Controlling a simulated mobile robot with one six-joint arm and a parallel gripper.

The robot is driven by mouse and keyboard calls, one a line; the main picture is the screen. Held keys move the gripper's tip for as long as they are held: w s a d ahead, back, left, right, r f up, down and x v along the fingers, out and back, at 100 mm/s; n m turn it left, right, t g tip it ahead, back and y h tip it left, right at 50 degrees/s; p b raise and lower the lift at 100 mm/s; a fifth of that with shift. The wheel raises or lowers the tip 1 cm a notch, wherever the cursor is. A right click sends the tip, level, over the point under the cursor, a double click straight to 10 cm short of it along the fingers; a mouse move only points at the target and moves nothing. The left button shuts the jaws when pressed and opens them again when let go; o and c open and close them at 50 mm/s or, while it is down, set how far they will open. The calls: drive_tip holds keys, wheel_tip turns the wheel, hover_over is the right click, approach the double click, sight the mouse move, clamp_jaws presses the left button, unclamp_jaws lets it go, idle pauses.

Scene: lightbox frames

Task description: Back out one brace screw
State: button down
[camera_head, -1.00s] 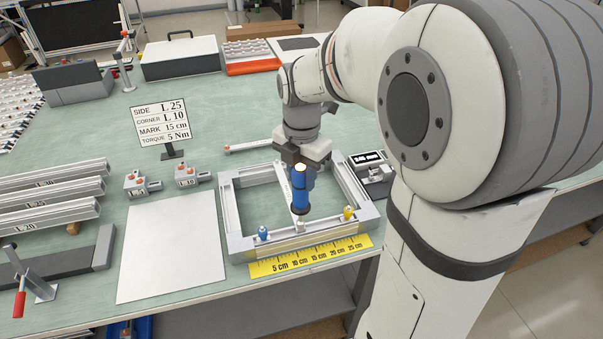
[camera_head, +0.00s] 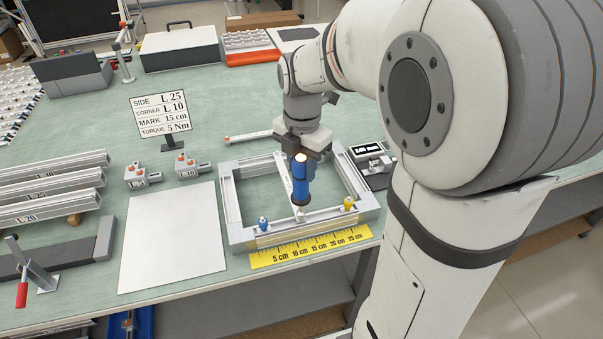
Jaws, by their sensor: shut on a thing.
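My gripper (camera_head: 303,148) is shut on a blue cylindrical driver (camera_head: 302,182) with a dark lower collar. The driver hangs close to upright over the front part of a silver rectangular frame (camera_head: 240,239). A small pale piece (camera_head: 301,216) shows just below the driver's lower end at the front bar; I cannot tell whether they touch or whether it is a screw. A blue-topped fitting (camera_head: 263,224) stands on the front bar to the left and a yellow-topped one (camera_head: 349,203) to the right. The driver hides part of the frame behind it.
A yellow ruler (camera_head: 310,248) lies along the frame's front. A small display device (camera_head: 370,152) sits at its right. Two clamp blocks (camera_head: 188,171), a white sheet (camera_head: 172,240) and stacked profiles (camera_head: 50,190) are to the left. A sign (camera_head: 160,113) stands behind.

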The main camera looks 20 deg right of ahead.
sight(302, 156)
idle(0.5)
drive_tip(key=shift+r+p, duration=2)
drive_tip(key=shift+r, duration=0.5)
